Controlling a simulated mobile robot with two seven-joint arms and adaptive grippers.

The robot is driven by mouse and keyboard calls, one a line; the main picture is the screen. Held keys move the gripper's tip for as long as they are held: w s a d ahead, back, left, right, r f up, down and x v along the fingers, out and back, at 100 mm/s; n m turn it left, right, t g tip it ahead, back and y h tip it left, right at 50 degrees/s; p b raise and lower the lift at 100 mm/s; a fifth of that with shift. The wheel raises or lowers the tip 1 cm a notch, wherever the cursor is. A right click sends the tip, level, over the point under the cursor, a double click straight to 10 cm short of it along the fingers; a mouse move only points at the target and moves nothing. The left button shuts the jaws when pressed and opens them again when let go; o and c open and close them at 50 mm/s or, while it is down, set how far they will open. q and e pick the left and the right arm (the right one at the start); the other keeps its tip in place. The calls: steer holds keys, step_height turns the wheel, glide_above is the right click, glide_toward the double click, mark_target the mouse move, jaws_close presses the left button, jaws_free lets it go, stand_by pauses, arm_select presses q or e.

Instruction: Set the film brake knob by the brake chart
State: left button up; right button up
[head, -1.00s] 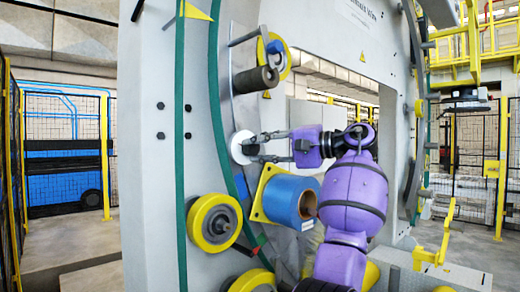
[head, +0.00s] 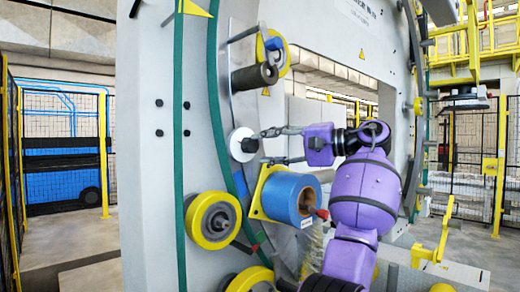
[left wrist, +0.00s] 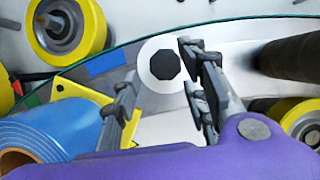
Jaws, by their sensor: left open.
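The film brake knob is a dark octagonal knob (head: 249,145) on a white round disc (head: 236,142), mounted on the grey ring machine. In the left wrist view the dark knob (left wrist: 166,64) sits in the middle of its white disc (left wrist: 148,78). My left gripper (head: 263,147) is open and empty in front of the knob, with a small apparent gap. In the left wrist view its fingers (left wrist: 158,66) stand on either side of the knob. I cannot make out any brake chart or a setting mark on the knob. My right gripper is not in view.
A blue film roll (head: 285,196) on a yellow plate sits just below the knob; it also shows in the left wrist view (left wrist: 50,135). A yellow-rimmed roller (head: 213,220) is lower left. A dark roller (head: 254,77) sticks out above the knob.

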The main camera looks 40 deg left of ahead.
arm_select(q)
steer(key=v, duration=0.9)
steer(key=shift+f, duration=0.1)
